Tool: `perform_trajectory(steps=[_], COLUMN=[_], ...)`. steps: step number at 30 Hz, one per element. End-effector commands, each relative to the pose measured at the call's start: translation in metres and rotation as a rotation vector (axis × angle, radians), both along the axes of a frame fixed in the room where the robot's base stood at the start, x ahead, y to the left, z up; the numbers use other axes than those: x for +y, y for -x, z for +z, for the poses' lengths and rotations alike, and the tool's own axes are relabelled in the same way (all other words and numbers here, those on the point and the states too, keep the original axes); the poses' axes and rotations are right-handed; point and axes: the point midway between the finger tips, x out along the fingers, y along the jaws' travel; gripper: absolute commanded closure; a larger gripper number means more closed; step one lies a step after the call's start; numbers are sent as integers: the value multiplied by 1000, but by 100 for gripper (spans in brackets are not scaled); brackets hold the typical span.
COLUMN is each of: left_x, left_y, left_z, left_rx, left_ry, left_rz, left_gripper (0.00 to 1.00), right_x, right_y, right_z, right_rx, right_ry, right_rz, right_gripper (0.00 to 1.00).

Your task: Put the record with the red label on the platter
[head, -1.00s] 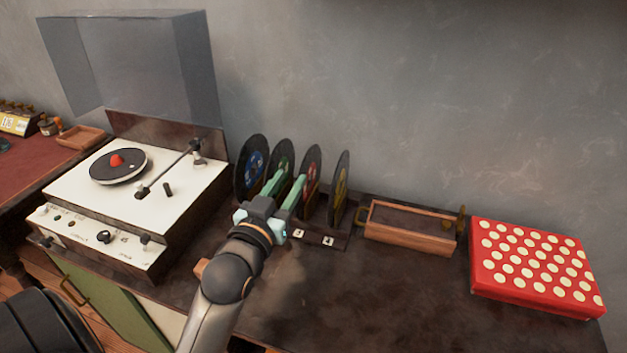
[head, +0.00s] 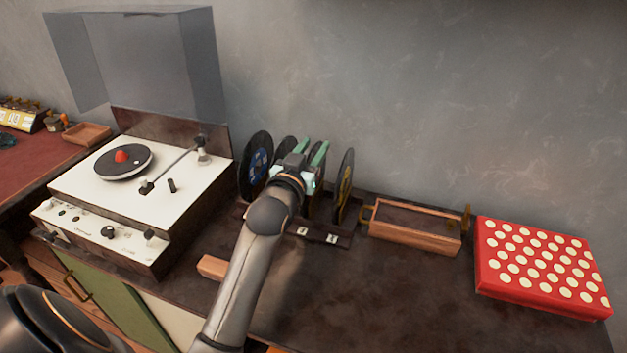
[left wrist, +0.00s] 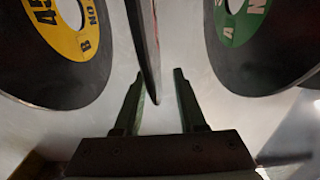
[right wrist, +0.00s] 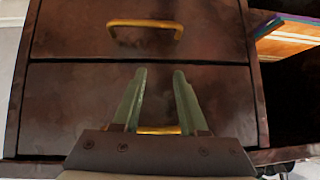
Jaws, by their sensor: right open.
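The record rack (head: 335,237) stands mid-counter with upright records. The blue-label record (head: 254,165) is at its left, the yellow-label record (head: 345,185) at its right. My left gripper (head: 312,153) is over the rack, open, and largely hides the red-label record in the head view. In the left wrist view, a record seen edge-on (left wrist: 146,45), its label barely showing, comes down between the fingertips, nearer the left finger. The yellow-label (left wrist: 75,45) and green-label (left wrist: 245,25) records flank it. The dark platter (head: 110,170) on the turntable has a red piece (head: 121,156) at its centre. My right gripper (right wrist: 158,75) is open before drawers.
The turntable (head: 140,205) has its clear lid (head: 150,60) raised and a tonearm beside the platter. A wooden tray (head: 410,235) and a red box with pale dots (head: 545,270) are to the right. The front of the counter (head: 400,300) is clear.

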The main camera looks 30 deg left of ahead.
Motion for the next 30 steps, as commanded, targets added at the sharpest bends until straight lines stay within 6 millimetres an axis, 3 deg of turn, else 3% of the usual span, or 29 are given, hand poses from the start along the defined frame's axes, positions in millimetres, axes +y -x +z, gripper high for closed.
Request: perform_trajectory(steps=[7,18,30], left_x=[0,0,0], left_y=[-1,-1,-1], left_z=[0,0,0], left_rx=[1,1,1], left_ry=[-1,-1,-1], left_rz=[0,0,0], left_gripper=[61,100,100], right_x=[0,-1,-1], right_y=[0,0,0], right_z=[0,0,0], right_rx=[0,0,0], right_ry=[1,1,1], right_rz=[-1,-1,-1], right_gripper=[58,58,58])
